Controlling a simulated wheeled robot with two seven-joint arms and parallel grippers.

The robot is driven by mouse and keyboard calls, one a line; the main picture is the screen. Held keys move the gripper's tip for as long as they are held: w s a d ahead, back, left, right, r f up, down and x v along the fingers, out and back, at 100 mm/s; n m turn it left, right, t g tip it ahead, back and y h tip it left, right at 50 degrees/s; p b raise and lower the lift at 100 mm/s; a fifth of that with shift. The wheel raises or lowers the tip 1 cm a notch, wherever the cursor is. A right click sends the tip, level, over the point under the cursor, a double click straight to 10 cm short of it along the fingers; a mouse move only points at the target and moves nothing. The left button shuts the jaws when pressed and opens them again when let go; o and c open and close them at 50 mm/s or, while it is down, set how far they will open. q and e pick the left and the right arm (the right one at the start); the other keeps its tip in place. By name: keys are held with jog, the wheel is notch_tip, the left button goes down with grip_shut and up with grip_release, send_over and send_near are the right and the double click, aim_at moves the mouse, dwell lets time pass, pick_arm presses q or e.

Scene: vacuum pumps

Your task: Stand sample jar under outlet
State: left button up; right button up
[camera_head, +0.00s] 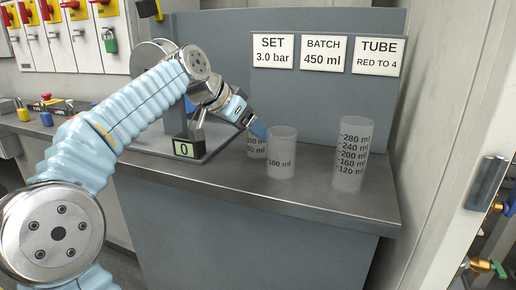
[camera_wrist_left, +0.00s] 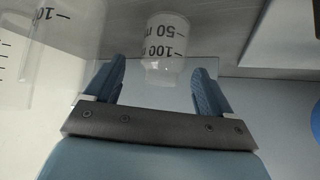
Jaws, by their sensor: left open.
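Three clear graduated vessels stand on the grey bench. The small jar (camera_head: 256,148) is partly hidden behind the medium beaker (camera_head: 282,160); the tall cylinder (camera_head: 351,158) is at the right. My left gripper (camera_head: 259,129) reaches down from the left to the small jar, just behind the medium beaker. In the left wrist view the gripper (camera_wrist_left: 161,66) is open, with the small jar (camera_wrist_left: 164,70), marked 50 and 100, between and just beyond its fingertips. I cannot tell whether they touch. No outlet is clearly visible; my arm covers part of the apparatus. My right gripper is not in view.
A grey stand (camera_head: 150,144) with a display (camera_head: 183,149) reading 0 is left of the vessels. Signs (camera_head: 323,53) hang on the back panel (camera_head: 230,75). Other vessels (camera_wrist_left: 60,40) are close at left in the wrist view. The bench front (camera_head: 300,203) is clear.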

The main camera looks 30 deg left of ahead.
pick_arm(q)
jog(key=x, duration=0.6)
jog(key=shift+a+f, duration=0.25)
jog(key=c, duration=1.1)
notch_tip(320, 180, up, 10)
jog(key=shift+r, duration=0.1)
jog(key=shift+c, duration=0.2)
